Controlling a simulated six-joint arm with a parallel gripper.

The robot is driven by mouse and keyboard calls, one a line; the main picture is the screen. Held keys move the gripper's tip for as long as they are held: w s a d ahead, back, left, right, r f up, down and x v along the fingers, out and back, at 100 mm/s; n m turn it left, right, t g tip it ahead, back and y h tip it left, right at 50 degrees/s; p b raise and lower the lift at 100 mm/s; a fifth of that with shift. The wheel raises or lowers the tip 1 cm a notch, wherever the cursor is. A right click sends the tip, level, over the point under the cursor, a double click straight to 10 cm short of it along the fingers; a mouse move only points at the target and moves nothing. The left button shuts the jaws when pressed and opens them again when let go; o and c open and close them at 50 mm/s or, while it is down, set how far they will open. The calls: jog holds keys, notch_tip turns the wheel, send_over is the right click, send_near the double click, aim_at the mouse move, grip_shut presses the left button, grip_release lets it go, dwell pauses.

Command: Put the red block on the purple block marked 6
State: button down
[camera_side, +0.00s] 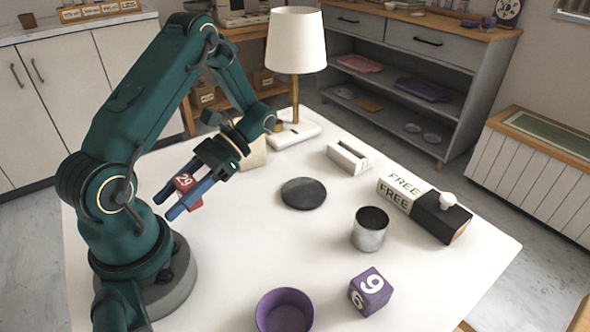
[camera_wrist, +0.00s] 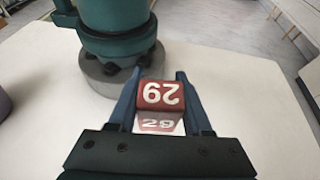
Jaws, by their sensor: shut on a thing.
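The red block (camera_side: 185,182), marked 29, is between the two blue fingers of my gripper (camera_side: 181,198) at the left of the table, near my base.
A purple bowl (camera_side: 284,312) stands left of the purple block, and a metal cup (camera_side: 370,229) behind it. A dark round disc (camera_side: 303,193), a FREE box (camera_side: 424,208), a white holder (camera_side: 347,158) and a lamp (camera_side: 296,45) stand farther back. The white table (camera_side: 235,255) is clear between my base and the bowl.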

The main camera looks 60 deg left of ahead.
jog(key=d+n+h, duration=0.1)
jog(key=d, duration=0.1)
jog(key=w+d+n+t+h, duration=0.1)
jog(key=d+h, duration=0.1)
jog(key=w+d+n+h, duration=0.1)
jog(key=d+n+h, duration=0.1)
jog(key=shift+w+d+r+t, duration=0.15)
jog(key=shift+d+r+t, duration=0.05)
jog(key=shift+r+t, duration=0.1)
jog(key=w+d+r+n+t+h, duration=0.45)
jog(key=w+d+n+t, duration=0.2)
jog(key=w, duration=0.25)
jog(key=w+d+r+n+t+h, duration=0.3)
jog(key=w+d+r+n+t, duration=0.3)
jog(key=w+d, duration=0.25)
send_over(370, 292)
jog(key=w+d, duration=0.1)
jog(key=shift+g+y, duration=0.35)
notch_tip(370, 292, down, 6)
jog(key=shift+w+d+f, duration=0.1)
jog(key=shift+w+d, duration=0.05)
jog(key=shift+d+f, duration=0.2)
jog(key=shift+f, duration=0.95)
jog(key=shift+d+f, duration=0.2)
jog(key=shift+f, duration=0.9)
jog(key=shift+f, duration=0.1)
jog(key=shift+c, duration=1.7)
grip_release()
